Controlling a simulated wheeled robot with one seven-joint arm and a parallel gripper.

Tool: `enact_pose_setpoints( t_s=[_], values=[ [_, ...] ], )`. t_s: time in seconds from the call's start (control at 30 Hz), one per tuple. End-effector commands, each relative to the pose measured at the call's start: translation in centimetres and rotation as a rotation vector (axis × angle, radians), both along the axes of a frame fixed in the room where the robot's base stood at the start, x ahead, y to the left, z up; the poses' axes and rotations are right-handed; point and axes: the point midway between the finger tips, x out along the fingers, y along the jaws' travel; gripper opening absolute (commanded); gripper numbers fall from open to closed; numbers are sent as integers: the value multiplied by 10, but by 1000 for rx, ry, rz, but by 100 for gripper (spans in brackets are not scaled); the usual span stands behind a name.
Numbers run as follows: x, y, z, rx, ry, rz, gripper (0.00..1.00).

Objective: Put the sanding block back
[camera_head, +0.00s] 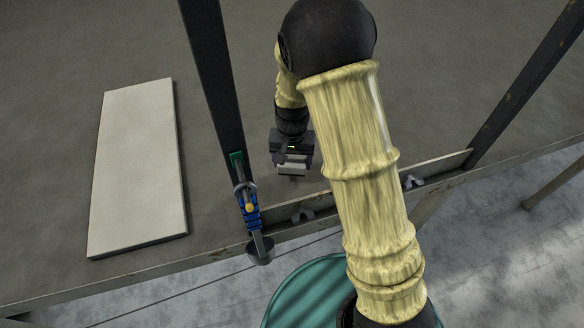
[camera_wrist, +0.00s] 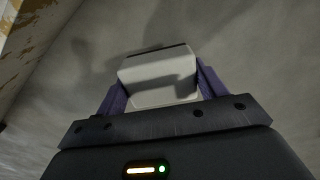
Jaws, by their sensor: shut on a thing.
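My gripper (camera_head: 291,170) is over the grey surface, just behind its front rail and to the right of the dark upright post. In the wrist view my gripper (camera_wrist: 160,95) has its two purple fingers on either side of a pale block, the sanding block (camera_wrist: 160,88), and is shut on it. The block has a light grey body with a dark strip along its far edge. In the head view the sanding block (camera_head: 291,169) shows only as a small pale piece under the gripper. Whether it touches the surface is hard to tell.
A flat white board (camera_head: 138,170) lies on the surface at left. A dark post (camera_head: 214,75) with a blue-handled clamp (camera_head: 249,208) stands left of my gripper. A metal rail (camera_head: 325,203) runs along the front edge. A teal drum (camera_head: 312,292) stands below. The surface behind is clear.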

Motion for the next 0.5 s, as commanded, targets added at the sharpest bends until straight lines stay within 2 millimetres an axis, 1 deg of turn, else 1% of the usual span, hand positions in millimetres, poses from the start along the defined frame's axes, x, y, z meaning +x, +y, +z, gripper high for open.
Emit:
enact_pose_setpoints(
  t_s=[0.3,0.4,0.5],
  values=[
    [-1,0,-35,-2,3,0,52],
    [-2,3,-40,-1,2,7,52],
    [-2,6,-40,0,0,13,52]
  ],
)
